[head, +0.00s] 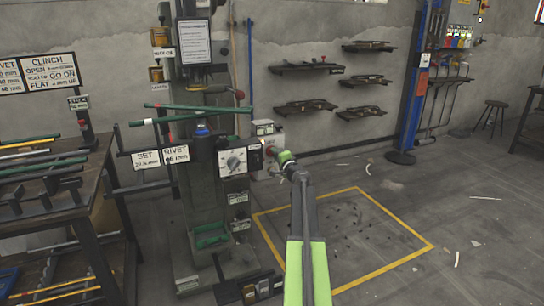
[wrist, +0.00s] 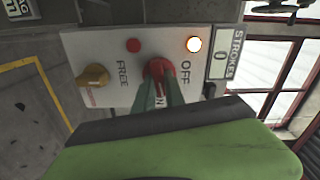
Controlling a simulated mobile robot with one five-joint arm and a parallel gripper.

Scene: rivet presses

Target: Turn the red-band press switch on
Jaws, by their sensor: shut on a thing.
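The switch is a red rotary knob (wrist: 158,72) on a light grey control panel (wrist: 108,50) in the wrist view. The panel reads OFF to the knob's right and FREE to its left; a label below it is mostly covered, with an N showing. My gripper (wrist: 160,88) is shut on the red knob, its dark green fingers on either side. In the head view my gripper (head: 275,153) reaches the press's right side, beside a small pale box (head: 264,128). The knob's pointer is hidden by the fingers. I cannot make out a red band on the press.
The panel has a lit white lamp (wrist: 194,44), a red lamp (wrist: 133,45), an ochre knob (wrist: 92,77) and a STROKES counter (wrist: 221,57) reading 0. The press column (head: 205,165) stands left of my arm. A yellow floor outline (head: 385,200) encloses mostly clear floor.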

